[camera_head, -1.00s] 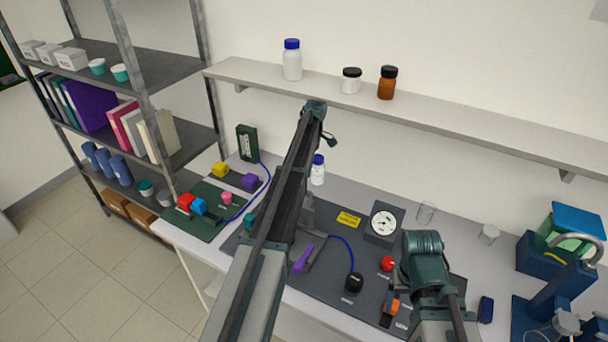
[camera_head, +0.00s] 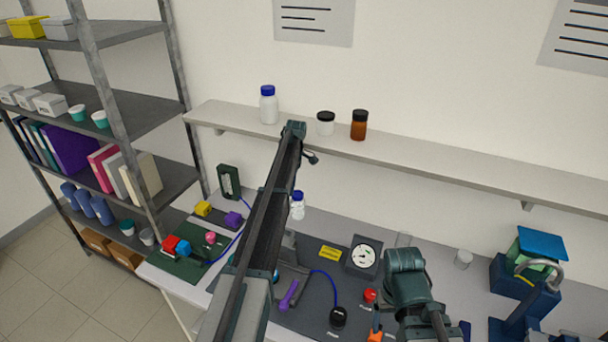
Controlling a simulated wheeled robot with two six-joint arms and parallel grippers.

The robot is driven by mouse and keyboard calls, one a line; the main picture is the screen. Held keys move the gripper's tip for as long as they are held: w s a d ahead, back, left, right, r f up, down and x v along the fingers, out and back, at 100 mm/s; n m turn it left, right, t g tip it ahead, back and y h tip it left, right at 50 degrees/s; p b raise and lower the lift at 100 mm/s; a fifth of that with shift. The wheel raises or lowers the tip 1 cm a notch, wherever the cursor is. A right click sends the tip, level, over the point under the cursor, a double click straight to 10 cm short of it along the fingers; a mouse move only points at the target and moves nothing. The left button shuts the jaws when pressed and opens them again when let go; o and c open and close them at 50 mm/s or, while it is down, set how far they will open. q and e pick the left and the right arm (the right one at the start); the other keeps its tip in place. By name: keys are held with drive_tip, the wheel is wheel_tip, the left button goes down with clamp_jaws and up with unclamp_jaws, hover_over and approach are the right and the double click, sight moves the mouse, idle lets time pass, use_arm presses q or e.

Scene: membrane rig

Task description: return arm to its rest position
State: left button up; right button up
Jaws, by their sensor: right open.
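My left arm runs up the middle as a long dark beam from the bottom edge to a joint in front of the wall shelf. No left jaws can be made out. My right arm rises from the bottom right; its teal end part, at the right gripper (camera_head: 406,284), appears over the right of the bench mat. It is open, nothing shows in it, and its fingertips are hard to make out. Under it lies the dark mat (camera_head: 312,318) with a gauge (camera_head: 363,254), a red knob (camera_head: 370,296), a purple handle (camera_head: 289,295) and a black round part (camera_head: 338,317).
A wall shelf (camera_head: 440,172) holds a white bottle (camera_head: 269,107), a white jar (camera_head: 325,124) and a brown bottle (camera_head: 359,126). A metal rack (camera_head: 120,118) stands left. A blue device (camera_head: 525,285) stands at the right. A small bottle (camera_head: 297,207) stands behind my left arm.

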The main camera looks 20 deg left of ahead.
use_arm(q)
drive_tip(key=s+d+f+m+t+y+b, duration=0.1)
drive_tip(key=s+d+f+m+b, duration=0.4)
drive_tip(key=s+d, duration=0.35)
drive_tip(key=s+d+f+m+b, duration=0.3)
drive_tip(key=s+d+f+b, duration=0.35)
drive_tip(key=d, duration=0.25)
use_arm(e)
wheel_tip(320, 180, down, 22)
drive_tip(key=b, duration=1)
drive_tip(key=shift+r, duration=0.1)
use_arm(q)
drive_tip(key=s+d+f+m, duration=0.3)
drive_tip(key=s+m, duration=0.1)
drive_tip(key=s, duration=0.3)
drive_tip(key=s+d+f+m+t, duration=0.1)
drive_tip(key=s+d+f+m, duration=0.3)
drive_tip(key=s, duration=0.3)
drive_tip(key=s+d+f+m+t, duration=0.1)
drive_tip(key=s+d+f+m, duration=0.3)
drive_tip(key=s, duration=0.4)
drive_tip(key=shift+d+m, duration=0.25)
drive_tip(key=shift+m, duration=0.15)
